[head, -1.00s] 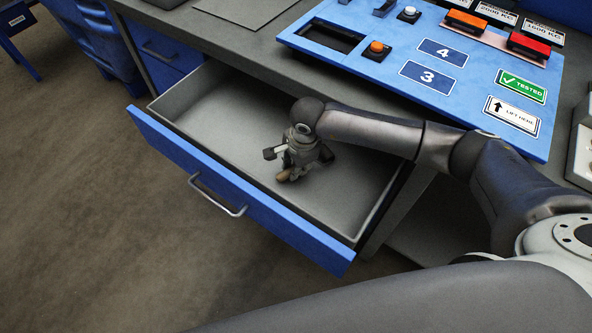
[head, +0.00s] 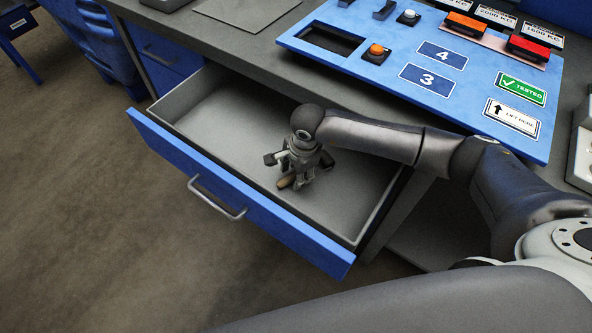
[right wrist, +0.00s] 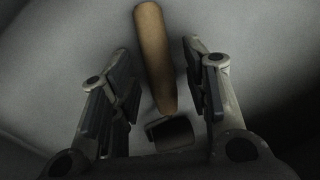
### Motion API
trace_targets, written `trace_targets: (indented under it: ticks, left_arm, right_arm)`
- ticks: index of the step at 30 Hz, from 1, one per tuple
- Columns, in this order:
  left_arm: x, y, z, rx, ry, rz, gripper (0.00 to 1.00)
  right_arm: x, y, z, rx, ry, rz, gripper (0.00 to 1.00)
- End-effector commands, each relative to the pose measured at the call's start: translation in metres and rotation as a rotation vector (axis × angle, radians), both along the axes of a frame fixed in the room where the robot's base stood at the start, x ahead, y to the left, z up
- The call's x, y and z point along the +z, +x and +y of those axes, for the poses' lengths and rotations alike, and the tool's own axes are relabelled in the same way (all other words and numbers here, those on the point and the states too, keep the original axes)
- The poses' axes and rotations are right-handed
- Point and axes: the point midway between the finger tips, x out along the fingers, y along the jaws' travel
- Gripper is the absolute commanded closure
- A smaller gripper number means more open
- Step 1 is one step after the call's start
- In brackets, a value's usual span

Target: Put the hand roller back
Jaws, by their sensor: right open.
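The hand roller (right wrist: 155,60) lies in the open drawer (head: 215,110), its wooden handle and dark end showing between my fingers in the right wrist view. In the head view only a bit of its brown handle (head: 286,182) shows below the gripper. My right gripper (head: 296,178) is inside the drawer, pointing down over the roller. In the right wrist view its fingers (right wrist: 160,85) are apart, one on each side of the handle, with a gap on both sides. My left gripper is in neither view.
The blue drawer front with its metal handle (head: 217,199) faces the open floor. A blue panel (head: 432,80) with buttons and labels lies on the grey counter above. The drawer's left part is bare.

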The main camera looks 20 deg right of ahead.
Motion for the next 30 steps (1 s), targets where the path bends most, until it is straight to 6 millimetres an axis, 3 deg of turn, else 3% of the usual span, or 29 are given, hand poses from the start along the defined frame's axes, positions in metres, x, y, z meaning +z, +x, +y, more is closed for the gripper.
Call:
trace_targets:
  ticks: [15, 21, 30]
  left_arm:
    - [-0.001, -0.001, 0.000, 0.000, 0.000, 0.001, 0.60]
    - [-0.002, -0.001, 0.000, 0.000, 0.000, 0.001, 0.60]
    - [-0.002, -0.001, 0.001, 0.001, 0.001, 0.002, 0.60]
  right_arm:
    - [0.099, -0.013, -0.008, 0.001, 0.001, -0.004, 0.57]
    - [0.116, -0.016, -0.009, 0.000, 0.000, -0.001, 0.57]
    - [0.119, -0.016, -0.009, 0.000, 0.000, 0.000, 0.57]
